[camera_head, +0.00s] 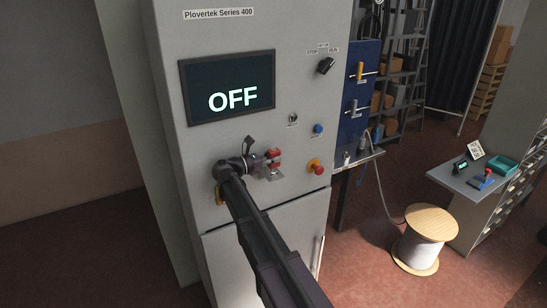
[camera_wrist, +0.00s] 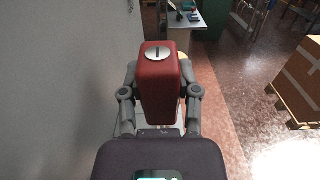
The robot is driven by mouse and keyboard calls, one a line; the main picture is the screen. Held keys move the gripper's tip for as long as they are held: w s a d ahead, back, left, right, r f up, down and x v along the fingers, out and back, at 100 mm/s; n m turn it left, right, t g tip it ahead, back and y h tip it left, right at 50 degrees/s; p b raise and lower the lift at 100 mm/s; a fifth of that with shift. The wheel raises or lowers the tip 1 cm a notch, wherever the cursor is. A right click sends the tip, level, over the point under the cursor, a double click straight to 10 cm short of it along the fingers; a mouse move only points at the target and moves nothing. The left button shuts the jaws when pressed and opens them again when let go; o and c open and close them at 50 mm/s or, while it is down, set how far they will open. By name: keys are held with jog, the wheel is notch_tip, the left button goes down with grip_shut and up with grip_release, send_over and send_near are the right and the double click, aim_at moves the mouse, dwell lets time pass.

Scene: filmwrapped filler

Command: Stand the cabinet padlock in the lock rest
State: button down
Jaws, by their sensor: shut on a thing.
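The red cabinet padlock (camera_head: 273,154) is at the front of the grey cabinet, below the OFF screen. In the wrist view the padlock (camera_wrist: 159,90) fills the space between my fingers, with a round silver keyhole disc on its end. My gripper (camera_head: 268,164) is shut on it, one finger on each side. A small grey metal ledge (camera_head: 273,177) juts from the cabinet just below the padlock and may be the lock rest. I cannot tell whether the padlock touches it. The shackle is not clearly visible.
The grey cabinet (camera_head: 200,50) carries a rotary switch (camera_head: 326,66), a key switch (camera_head: 293,118), a blue button (camera_head: 318,129) and a red emergency knob (camera_head: 314,166). A cable drum (camera_head: 423,240) and a side desk (camera_head: 466,190) stand to the right.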

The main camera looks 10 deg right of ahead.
aim_at(268, 166)
jog(key=shift+f+b, duration=1.4)
jog(key=shift+f, duration=0.1)
jog(key=shift+s+f+b, duration=0.1)
jog(key=shift+f+b, duration=0.3)
dwell(0.7)
jog(key=shift+c, duration=1.3)
grip_release()
jog(key=shift+r, duration=0.15)
